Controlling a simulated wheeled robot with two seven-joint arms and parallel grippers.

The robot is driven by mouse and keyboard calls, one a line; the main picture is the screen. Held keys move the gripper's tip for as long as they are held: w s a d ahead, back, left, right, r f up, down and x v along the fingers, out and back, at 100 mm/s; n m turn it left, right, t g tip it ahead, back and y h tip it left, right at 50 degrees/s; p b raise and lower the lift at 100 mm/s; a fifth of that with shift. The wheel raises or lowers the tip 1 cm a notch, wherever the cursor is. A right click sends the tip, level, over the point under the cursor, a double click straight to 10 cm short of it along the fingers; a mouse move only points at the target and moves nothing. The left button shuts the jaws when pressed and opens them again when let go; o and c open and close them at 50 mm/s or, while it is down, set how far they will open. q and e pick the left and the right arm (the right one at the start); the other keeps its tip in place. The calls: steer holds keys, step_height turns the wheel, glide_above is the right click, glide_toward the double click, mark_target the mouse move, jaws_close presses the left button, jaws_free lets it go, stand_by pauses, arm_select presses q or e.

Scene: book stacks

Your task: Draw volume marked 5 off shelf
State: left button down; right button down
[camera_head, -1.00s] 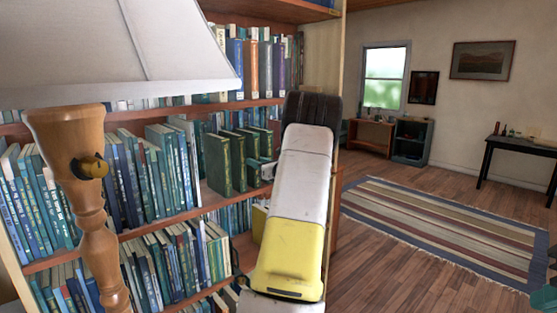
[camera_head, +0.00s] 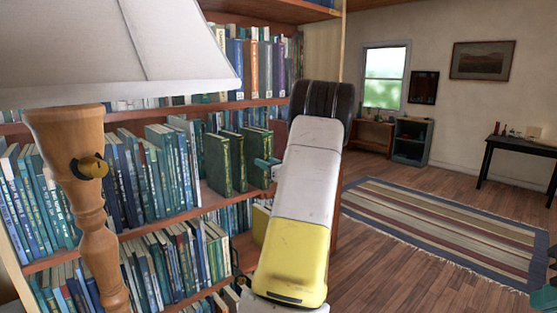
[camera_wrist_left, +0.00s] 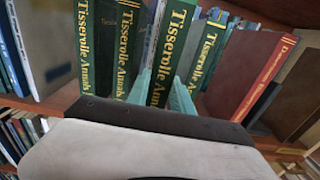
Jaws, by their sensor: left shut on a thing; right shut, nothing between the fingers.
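My left gripper (camera_head: 267,165) has its teal fingers around a green book (camera_head: 256,155) on the middle shelf. In the left wrist view its fingers (camera_wrist_left: 160,92) are shut on both sides of this book (camera_wrist_left: 172,50), whose spine reads "Tisserolle Annals" in yellow. I cannot read its volume number. Similar green volumes (camera_head: 216,163) stand to its left in the head view, and another (camera_wrist_left: 211,47) to its right in the wrist view. My right gripper (camera_head: 548,291) is partly in view at the lower right edge, shut and empty.
A red book (camera_wrist_left: 250,70) stands to the right of the green volumes in the wrist view. A lamp with a white shade (camera_head: 110,50) and wooden post (camera_head: 92,205) stands before the bookcase at left. The floor with a striped rug (camera_head: 440,225) is open at right.

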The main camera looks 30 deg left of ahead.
arm_select(q)
steer(key=v, duration=1.2)
steer(key=shift+d+r, duration=0.15)
steer(key=shift+d, duration=0.25)
steer(key=shift+s, duration=0.15)
